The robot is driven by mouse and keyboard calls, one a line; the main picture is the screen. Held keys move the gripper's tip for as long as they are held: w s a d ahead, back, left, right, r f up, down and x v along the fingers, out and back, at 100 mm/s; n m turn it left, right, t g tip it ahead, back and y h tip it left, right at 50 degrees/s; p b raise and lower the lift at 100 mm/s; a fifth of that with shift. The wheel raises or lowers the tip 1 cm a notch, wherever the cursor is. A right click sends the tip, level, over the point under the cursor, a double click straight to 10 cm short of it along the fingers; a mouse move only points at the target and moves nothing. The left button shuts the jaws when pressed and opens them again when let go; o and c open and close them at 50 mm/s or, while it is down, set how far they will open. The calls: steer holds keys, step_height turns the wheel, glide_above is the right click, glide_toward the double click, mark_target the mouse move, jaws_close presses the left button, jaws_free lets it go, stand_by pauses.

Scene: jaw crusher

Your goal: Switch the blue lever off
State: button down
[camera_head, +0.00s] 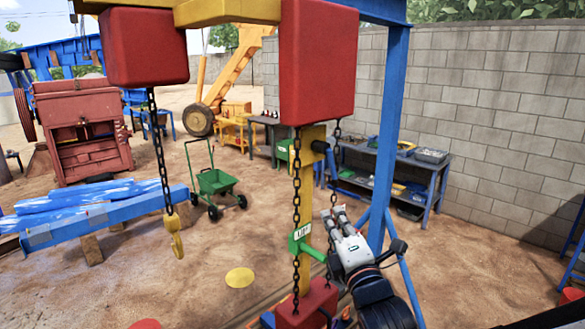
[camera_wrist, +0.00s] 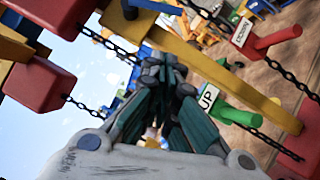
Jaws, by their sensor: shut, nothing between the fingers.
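A blue lever (camera_head: 332,164) with a dark mount sticks out near the top of the yellow post (camera_head: 306,185) and slopes down to the right, partly behind a chain. What looks like the same blue lever (camera_wrist: 157,6) is cut off at the top of the wrist view. My gripper (camera_head: 342,212) is below and right of the lever, apart from it in the picture. Its fingers also show in the wrist view (camera_wrist: 165,65), shut and empty. A green lever (camera_head: 315,253) with a label sits lower on the post; the wrist view shows its "UP" label (camera_wrist: 208,97).
A red lever (camera_wrist: 278,38) with a label shows in the wrist view. Chains (camera_head: 296,215) hang close to the post and my gripper. A blue frame leg (camera_head: 388,130) stands just right. A yellow hook (camera_head: 177,240) hangs at left. A workbench (camera_head: 420,185) stands behind.

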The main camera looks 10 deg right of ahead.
steer(key=shift+r, duration=0.2)
steer(key=w+d+r+p, duration=0.1)
steer(key=w+r+p, duration=0.2)
steer(key=w, duration=0.9)
steer(key=shift+w+d+p, duration=0.35)
steer(key=shift+d+p, duration=0.05)
steer(key=shift+w+d+n+t+b, duration=0.1)
steer(key=shift+d+n+t+b, duration=0.2)
steer(key=shift+b, duration=0.35)
